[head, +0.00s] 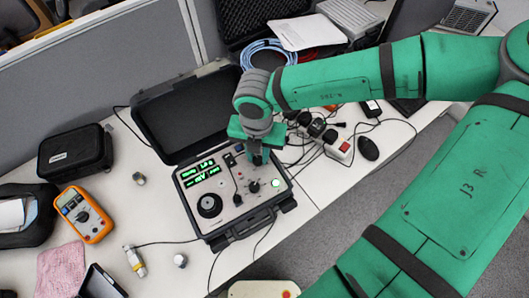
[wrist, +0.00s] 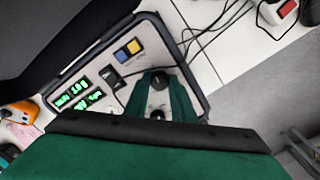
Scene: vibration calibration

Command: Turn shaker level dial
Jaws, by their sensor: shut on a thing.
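The shaker unit (head: 225,222) is an open black case with a light grey control panel and lit green displays (head: 201,173). My gripper (head: 257,156) reaches down from above onto the panel's upper right part. In the wrist view its dark green fingers (wrist: 160,97) stand on either side of a black dial (wrist: 159,80), and they are shut on it. A smaller dark knob (wrist: 157,115) shows lower between the fingers. In the head view a black pointer knob (head: 254,187) sits in front of the gripper. The gripped dial's markings are hidden.
The open lid (head: 184,110) stands behind. A power strip (head: 338,147) with cables lies to the right; an orange multimeter (head: 84,214) lies to the left.

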